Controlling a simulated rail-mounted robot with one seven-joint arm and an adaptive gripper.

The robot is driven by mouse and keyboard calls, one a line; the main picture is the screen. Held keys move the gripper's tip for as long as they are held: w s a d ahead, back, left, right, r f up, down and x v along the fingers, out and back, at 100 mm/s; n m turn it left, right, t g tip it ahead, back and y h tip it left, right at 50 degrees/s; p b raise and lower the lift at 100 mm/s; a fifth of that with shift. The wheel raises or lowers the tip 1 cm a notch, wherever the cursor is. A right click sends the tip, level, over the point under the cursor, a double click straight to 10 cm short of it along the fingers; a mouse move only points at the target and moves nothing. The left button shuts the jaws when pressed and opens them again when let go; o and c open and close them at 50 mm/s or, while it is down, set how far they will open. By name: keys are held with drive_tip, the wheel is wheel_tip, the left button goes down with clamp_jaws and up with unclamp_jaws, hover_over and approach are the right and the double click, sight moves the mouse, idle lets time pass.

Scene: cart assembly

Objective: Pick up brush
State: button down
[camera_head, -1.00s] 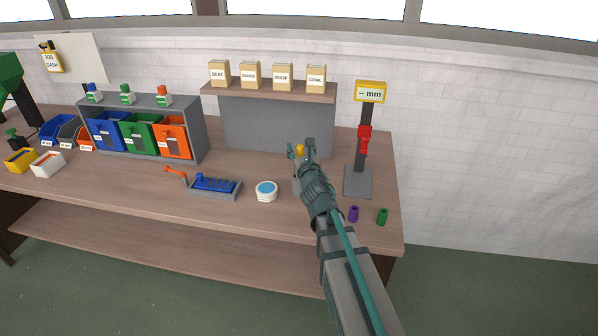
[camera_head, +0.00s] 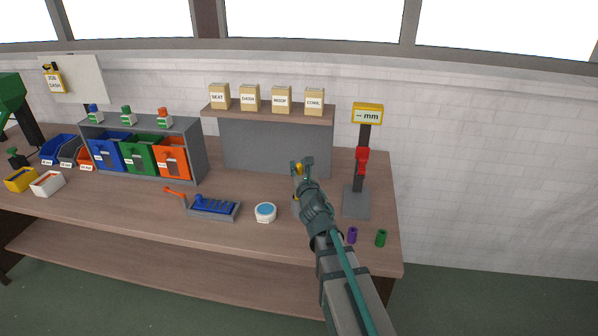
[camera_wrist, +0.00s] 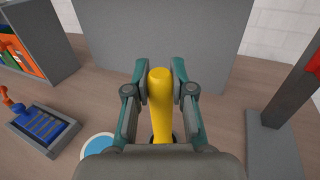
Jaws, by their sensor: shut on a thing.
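The brush shows as a yellow handle (camera_wrist: 160,100) in the wrist view, upright between my fingers. My gripper (camera_wrist: 160,72) is shut on this handle. In the head view my gripper (camera_head: 303,163) is over the bench, left of the gauge stand, and a bit of the yellow handle (camera_head: 298,168) shows at its fingertips. The lower end of the brush is hidden behind my gripper. A grey holder shows partly behind my gripper in the head view, and I cannot tell whether the brush is still inside it.
A round white tin with a blue top (camera_head: 265,212) stands left of my gripper. The gauge stand (camera_head: 357,203) is close on the right. Purple (camera_head: 352,235) and green (camera_head: 381,238) cylinders stand near the front edge. A grey panel with a shelf (camera_head: 268,112) is behind.

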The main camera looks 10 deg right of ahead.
wheel_tip(320, 180, up, 9)
drive_tip(key=p, duration=0.7)
drive_tip(key=shift+p, duration=0.4)
drive_tip(key=shift+f, duration=0.1)
idle(1.0)
drive_tip(key=shift+a, duration=0.4)
drive_tip(key=a+n+y+b, duration=0.15)
drive_tip(key=a+b, duration=0.25)
drive_tip(key=a, duration=0.8)
drive_tip(key=shift+m+h, duration=0.75)
drive_tip(key=f+b, duration=0.2)
drive_tip(key=b, duration=0.1)
drive_tip(key=d+f+b, duration=0.1)
drive_tip(key=f+b, duration=0.2)
drive_tip(key=shift+w+f, duration=0.15)
drive_tip(key=shift+f, duration=0.2)
drive_tip(key=shift+f+b, duration=0.6)
drive_tip(key=shift+f, duration=0.05)
idle(0.6)
wheel_tip(320, 180, up, 7)
drive_tip(key=p, duration=0.7)
